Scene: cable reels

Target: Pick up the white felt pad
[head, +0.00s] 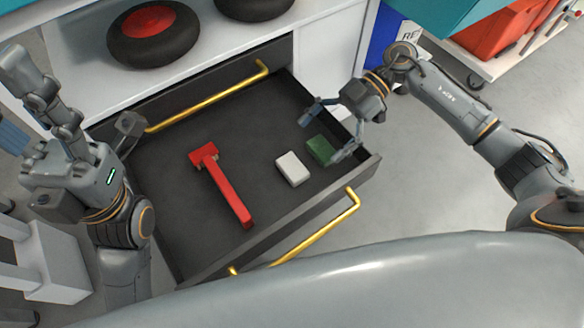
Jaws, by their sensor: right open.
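The white felt pad (292,169) is a small pale block lying flat on the dark floor of the open drawer (180,240), right of its middle. A green pad (320,149) lies just to its right. My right gripper (321,138) is open and empty, its fingers spread over the drawer's right side, around or just above the green pad. It is up and to the right of the white pad, apart from it. My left gripper (75,97) is at the left, outside the drawer, with its fingers spread wide and nothing seen between them.
A red tool (224,187) lies in the drawer left of the white pad. The drawer's walls and gold front handle (315,232) bound the space. Black wheels with red hubs (152,35) sit on the shelf behind. Bare drawer floor surrounds the pads.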

